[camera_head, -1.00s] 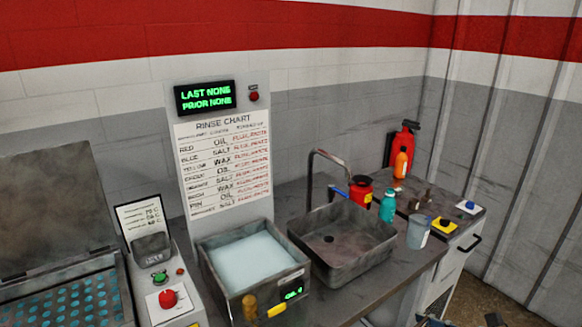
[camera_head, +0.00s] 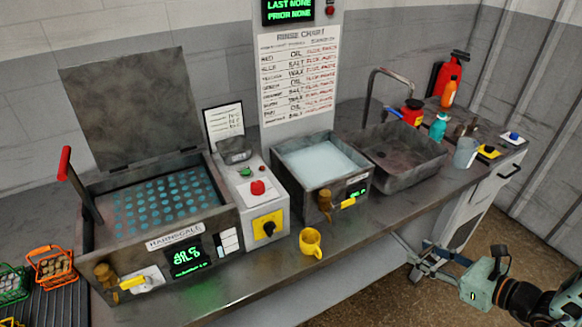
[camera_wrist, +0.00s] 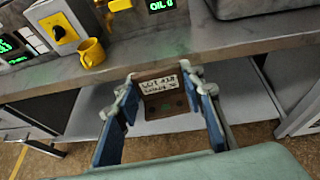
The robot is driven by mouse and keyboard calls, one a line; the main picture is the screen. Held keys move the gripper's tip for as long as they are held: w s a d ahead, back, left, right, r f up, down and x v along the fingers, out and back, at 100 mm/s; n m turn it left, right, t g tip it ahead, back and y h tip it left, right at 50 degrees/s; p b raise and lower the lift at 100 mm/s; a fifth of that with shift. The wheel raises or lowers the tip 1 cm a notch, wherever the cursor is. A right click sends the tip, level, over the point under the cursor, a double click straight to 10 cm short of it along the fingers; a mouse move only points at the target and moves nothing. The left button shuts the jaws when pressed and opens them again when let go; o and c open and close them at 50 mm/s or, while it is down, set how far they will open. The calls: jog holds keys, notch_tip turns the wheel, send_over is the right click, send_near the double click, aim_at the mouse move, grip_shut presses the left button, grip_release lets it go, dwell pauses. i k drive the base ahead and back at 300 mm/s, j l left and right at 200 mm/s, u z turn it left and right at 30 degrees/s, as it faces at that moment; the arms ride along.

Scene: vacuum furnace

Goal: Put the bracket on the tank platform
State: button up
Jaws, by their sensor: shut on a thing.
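My gripper (camera_head: 426,262) is at the lower right in the head view, in front of the bench and below its top. In the wrist view my gripper (camera_wrist: 163,90) has its blue fingers on either side of a brown bracket (camera_wrist: 165,102) with a white lettered label, and is shut on it. I cannot make out the bracket in the head view. The large tank (camera_head: 222,222) at the left has its lid up. A perforated platform (camera_head: 160,203) with teal holes lies inside it. A smaller tank (camera_head: 337,187) with pale liquid stands right of it.
A yellow mug (camera_head: 310,243) stands near the bench's front edge, also in the wrist view (camera_wrist: 91,53). A red-handled lever (camera_head: 66,165) rises at the large tank's left. Wire baskets (camera_head: 52,264) stand far left. A sink (camera_head: 400,155) and bottles are at the right.

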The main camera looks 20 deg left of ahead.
aim_at(173, 209)
jog(key=k+j, duration=0.25)
jog(key=j, duration=0.15)
jog(key=k+j, duration=0.3)
jog(key=k+j+u, duration=0.1)
jog(key=k+j, duration=0.15)
jog(key=j, duration=0.25)
jog(key=k+j, duration=0.25)
jog(key=j, duration=0.2)
